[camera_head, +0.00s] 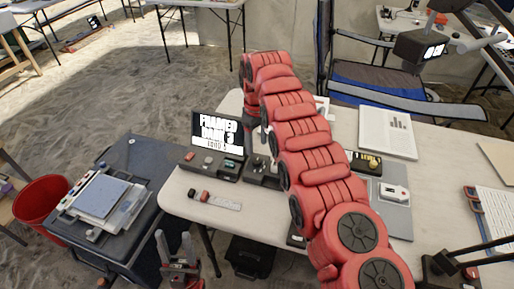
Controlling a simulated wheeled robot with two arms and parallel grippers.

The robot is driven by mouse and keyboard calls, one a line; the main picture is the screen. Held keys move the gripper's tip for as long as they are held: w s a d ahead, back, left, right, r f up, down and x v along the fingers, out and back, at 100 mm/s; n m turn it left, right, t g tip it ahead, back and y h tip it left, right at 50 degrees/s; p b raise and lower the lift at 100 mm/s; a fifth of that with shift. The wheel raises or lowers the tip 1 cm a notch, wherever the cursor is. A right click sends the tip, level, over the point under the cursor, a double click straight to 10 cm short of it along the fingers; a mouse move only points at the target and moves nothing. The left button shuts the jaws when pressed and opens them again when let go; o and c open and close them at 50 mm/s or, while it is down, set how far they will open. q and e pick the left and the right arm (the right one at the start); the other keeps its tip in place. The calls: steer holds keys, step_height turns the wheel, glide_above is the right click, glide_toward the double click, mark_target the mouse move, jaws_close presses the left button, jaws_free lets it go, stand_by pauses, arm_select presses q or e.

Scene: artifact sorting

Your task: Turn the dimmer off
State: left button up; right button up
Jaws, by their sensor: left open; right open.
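A dark control box (212,164) with small knobs sits in front of a lit black-and-white screen (217,133) on the white table. A second dark box (261,171) with knobs stands just right of it, partly covered by my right arm. I cannot tell which control is the dimmer. My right arm crosses the table from the lower right and bends down at its far end. My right gripper (252,112) is above the table behind the screen's right side, mostly hidden by the arm. My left gripper (178,262) is open and empty, fingers upward, low in front of the table.
A dark cart (140,160) with a grey-and-white device (98,197) stands left of the table. A red bucket (42,205) is on the floor. A small red-and-black piece and ruler (222,202) lie near the table's front edge. A white panel (388,130) lies at the back right.

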step_height(320, 180, up, 11)
steer(key=p, duration=0.9)
steer(key=shift+f, duration=0.2)
steer(key=shift+r+p, duration=0.1)
steer(key=shift+p, duration=0.2)
